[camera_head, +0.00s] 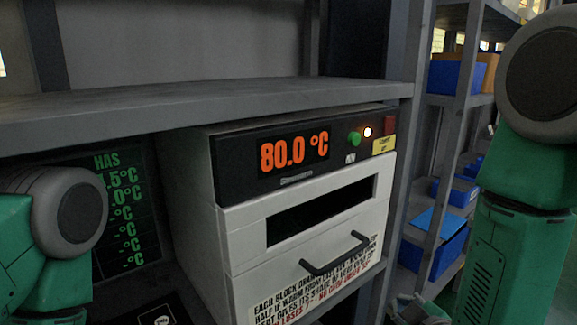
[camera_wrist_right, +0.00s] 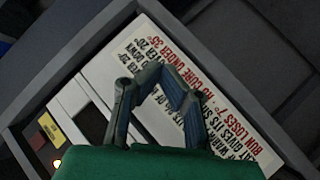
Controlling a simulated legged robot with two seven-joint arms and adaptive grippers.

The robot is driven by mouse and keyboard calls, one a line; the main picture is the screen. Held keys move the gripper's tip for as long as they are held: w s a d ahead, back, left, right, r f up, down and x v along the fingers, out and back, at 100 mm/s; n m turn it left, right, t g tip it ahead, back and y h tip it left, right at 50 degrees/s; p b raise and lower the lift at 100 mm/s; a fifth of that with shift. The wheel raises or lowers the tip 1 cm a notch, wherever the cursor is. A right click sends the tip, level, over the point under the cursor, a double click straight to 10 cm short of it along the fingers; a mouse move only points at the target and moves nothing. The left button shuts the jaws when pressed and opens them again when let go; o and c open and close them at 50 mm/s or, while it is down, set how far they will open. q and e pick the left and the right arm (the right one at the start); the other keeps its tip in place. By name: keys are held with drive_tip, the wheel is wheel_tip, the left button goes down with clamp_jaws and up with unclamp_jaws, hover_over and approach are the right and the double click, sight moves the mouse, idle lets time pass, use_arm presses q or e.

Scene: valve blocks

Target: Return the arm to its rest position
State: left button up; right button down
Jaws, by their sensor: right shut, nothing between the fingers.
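My right arm (camera_head: 522,190) hangs along the right edge of the head view. The right gripper (camera_head: 418,312) shows only in part at the bottom edge, right of the oven. In the right wrist view its fingers (camera_wrist_right: 155,82) are shut with nothing between them, in front of the oven's printed label. My left arm (camera_head: 50,240) comes in at the lower left; its gripper is out of view. The white oven (camera_head: 208,235) has an orange "80.0 °C" display (camera_head: 294,151), a green button (camera_head: 354,139) and a lit lamp (camera_head: 368,132). Its door appears closed.
A grey shelf board (camera_head: 220,108) runs above the oven. A black handle (camera_head: 336,262) sticks out of the oven's front. A dark board with green temperature text (camera_head: 123,200) stands left. Racks with blue bins (camera_head: 452,77) stand at the right, behind my right arm.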

drive_tip(key=s+d+f+m+g, duration=0.35)
drive_tip(key=s+f+g, duration=0.35)
drive_tip(key=s+f, duration=0.8)
drive_tip(key=s+d+f+m+g, duration=0.1)
drive_tip(key=s+f+m+g, duration=0.1)
drive_tip(key=s, duration=0.5)
drive_tip(key=s+d+f+m+g, duration=0.1)
drive_tip(key=s+f+m+g, duration=0.1)
drive_tip(key=s+f, duration=0.3)
drive_tip(key=shift+s+d+f+g+b, duration=0.15)
drive_tip(key=shift+s+g+b, duration=0.25)
drive_tip(key=shift+s+g, duration=0.6)
drive_tip(key=shift+s+m, duration=0.1)
drive_tip(key=shift+m, duration=0.15)
